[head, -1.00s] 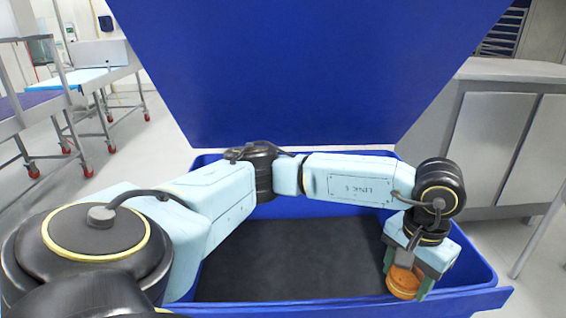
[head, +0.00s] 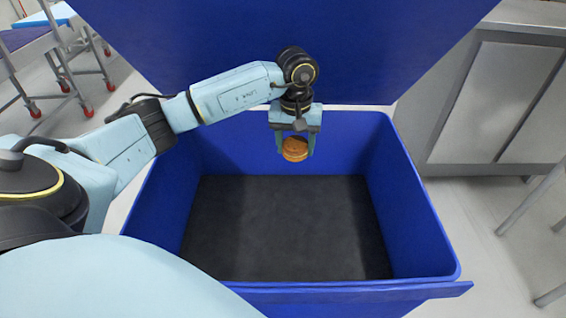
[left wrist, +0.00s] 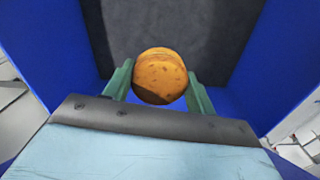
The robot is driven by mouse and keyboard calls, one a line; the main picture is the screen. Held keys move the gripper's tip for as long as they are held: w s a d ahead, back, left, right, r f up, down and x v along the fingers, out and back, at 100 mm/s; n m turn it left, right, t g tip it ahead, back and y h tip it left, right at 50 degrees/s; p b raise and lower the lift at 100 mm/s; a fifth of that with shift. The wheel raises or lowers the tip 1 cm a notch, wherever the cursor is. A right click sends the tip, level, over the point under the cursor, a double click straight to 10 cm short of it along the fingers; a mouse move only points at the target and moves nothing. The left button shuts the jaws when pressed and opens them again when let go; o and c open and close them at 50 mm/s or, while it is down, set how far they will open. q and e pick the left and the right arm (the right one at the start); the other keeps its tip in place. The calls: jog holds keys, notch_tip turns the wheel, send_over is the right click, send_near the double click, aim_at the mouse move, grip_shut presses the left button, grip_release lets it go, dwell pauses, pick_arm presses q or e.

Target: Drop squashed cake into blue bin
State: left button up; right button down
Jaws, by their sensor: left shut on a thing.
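The cake (head: 294,150) is a small round orange-brown piece, held between the green fingers of my left gripper (head: 295,148). In the left wrist view the cake (left wrist: 160,76) sits between both fingertips of the left gripper (left wrist: 160,80). The blue bin (head: 417,220) stands open in front of me, with a dark, bare floor (head: 290,230). The left gripper is shut on the cake above the bin's opening, toward its far wall. The bin also shows below the gripper in the left wrist view (left wrist: 285,60). My right gripper is in no view.
The bin's raised blue lid (head: 270,50) stands behind the opening. A steel cabinet (head: 500,100) is on the right, and a table with red-wheeled legs (head: 75,75) is at the upper left. Nothing lies on the visible bin floor.

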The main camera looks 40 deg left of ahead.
pick_arm(q)
jog(key=a+r+n+p, duration=0.1)
jog(key=a+n+p, duration=0.1)
jog(key=a, duration=0.3)
jog(key=f+b, duration=0.1)
jog(key=f, duration=0.2)
jog(key=f+b, duration=0.2)
jog(key=f, duration=0.1)
jog(key=shift+s+a, duration=0.1)
jog(key=shift+a, duration=0.1)
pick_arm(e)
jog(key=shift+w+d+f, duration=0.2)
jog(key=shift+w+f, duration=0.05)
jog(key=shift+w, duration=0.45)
pick_arm(q)
jog(key=shift+r, duration=0.1)
jog(key=o, duration=0.8)
jog(key=shift+c, duration=0.2)
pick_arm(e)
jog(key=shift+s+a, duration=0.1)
pick_arm(q)
notch_tip(320, 180, up, 8)
jog(key=b, duration=0.2)
jog(key=shift+f, duration=0.25)
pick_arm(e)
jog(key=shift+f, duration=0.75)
